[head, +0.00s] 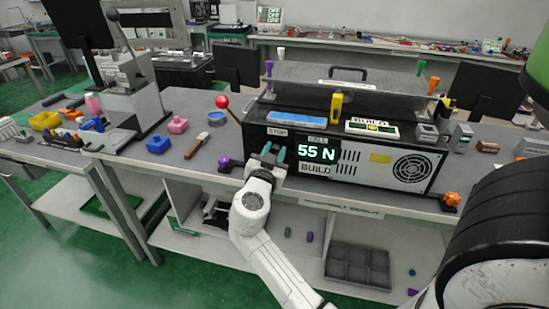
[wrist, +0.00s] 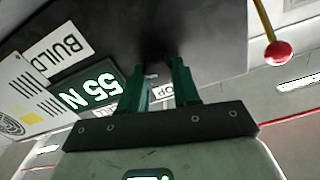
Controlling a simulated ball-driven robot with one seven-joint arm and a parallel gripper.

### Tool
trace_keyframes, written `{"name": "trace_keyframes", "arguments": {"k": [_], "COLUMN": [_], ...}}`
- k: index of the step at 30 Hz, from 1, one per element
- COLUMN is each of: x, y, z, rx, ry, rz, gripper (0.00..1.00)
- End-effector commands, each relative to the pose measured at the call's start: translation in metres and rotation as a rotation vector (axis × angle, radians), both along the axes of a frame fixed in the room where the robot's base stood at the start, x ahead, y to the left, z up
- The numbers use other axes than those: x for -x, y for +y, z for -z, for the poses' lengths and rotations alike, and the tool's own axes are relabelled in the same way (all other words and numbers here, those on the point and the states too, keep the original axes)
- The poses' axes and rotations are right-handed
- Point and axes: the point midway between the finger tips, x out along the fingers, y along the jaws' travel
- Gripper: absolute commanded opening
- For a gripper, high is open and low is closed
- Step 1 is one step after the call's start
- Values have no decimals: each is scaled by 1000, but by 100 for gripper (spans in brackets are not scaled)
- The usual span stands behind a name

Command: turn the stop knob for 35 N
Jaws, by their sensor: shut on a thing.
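The machine (head: 350,165) is a dark box on the bench with a display (head: 316,153) reading 55 N in green. The display also shows, turned over, in the wrist view (wrist: 92,93). A STOP label (head: 276,132) is on its front, left of the display. My gripper (head: 274,152) is at the front panel just below this label. Its green fingers (wrist: 160,80) point at the dark panel in the wrist view and are shut on the stop knob, which the fingers and shadow mostly hide.
A lever with a red ball (head: 222,101) rises left of the machine and also shows in the wrist view (wrist: 278,53). A purple knob (head: 228,163) is at the lower left and an orange one (head: 451,200) at the right. A brush (head: 197,145) lies on the bench.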

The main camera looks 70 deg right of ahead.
Motion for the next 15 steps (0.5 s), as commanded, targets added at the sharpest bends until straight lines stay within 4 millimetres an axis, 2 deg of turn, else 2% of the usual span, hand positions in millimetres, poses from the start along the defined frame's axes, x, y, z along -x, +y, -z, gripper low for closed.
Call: {"name": "trace_keyframes", "arguments": {"k": [15], "x": [-3], "y": [1], "z": [1], "rx": [39], "ry": [487], "rz": [0], "gripper": [1]}}
